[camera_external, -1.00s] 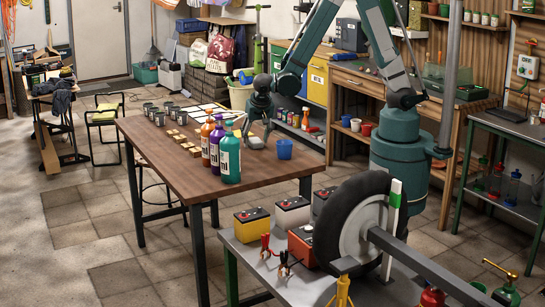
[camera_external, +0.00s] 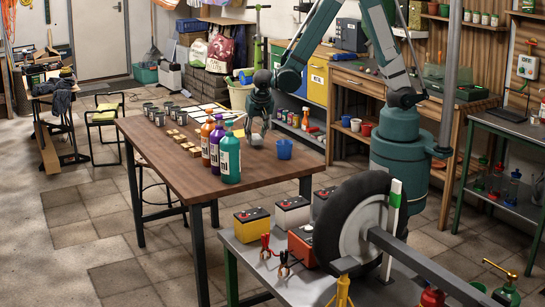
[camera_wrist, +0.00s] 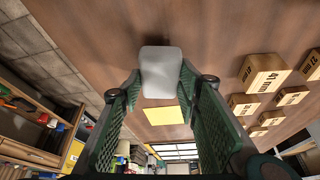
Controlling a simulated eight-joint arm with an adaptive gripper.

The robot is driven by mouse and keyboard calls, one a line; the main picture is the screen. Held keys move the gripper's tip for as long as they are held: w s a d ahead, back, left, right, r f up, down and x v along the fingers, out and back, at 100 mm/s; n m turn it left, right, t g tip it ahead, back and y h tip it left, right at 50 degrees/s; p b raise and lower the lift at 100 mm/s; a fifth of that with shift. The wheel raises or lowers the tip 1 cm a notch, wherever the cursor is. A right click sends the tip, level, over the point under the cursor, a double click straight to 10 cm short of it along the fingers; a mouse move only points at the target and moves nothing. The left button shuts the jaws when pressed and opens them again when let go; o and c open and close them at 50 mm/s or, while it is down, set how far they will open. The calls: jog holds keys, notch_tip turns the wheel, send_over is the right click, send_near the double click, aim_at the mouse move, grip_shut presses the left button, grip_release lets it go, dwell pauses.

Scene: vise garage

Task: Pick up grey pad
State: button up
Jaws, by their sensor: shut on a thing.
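The grey pad (camera_wrist: 161,72) is a light, rounded block between my gripper's fingertips in the wrist view. My gripper (camera_external: 257,135) points down over the far right part of the brown wooden table (camera_external: 178,150). Its green fingers are shut on the pad, one on each side. In the external view the pad (camera_external: 256,141) shows small and pale below the fingers. I cannot tell whether it is clear of the tabletop.
A blue cup (camera_external: 285,149) stands just right of the pad. Orange, purple and teal bottles (camera_external: 230,160) stand left of it, towards the front. Wooden blocks (camera_wrist: 265,73), a yellow sheet (camera_wrist: 164,115) and several grey cups (camera_external: 159,117) are also on the table.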

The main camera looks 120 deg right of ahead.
aim_at(256, 136)
jog(key=shift+r+p, duration=0.8)
jog(key=shift+r, duration=3.35)
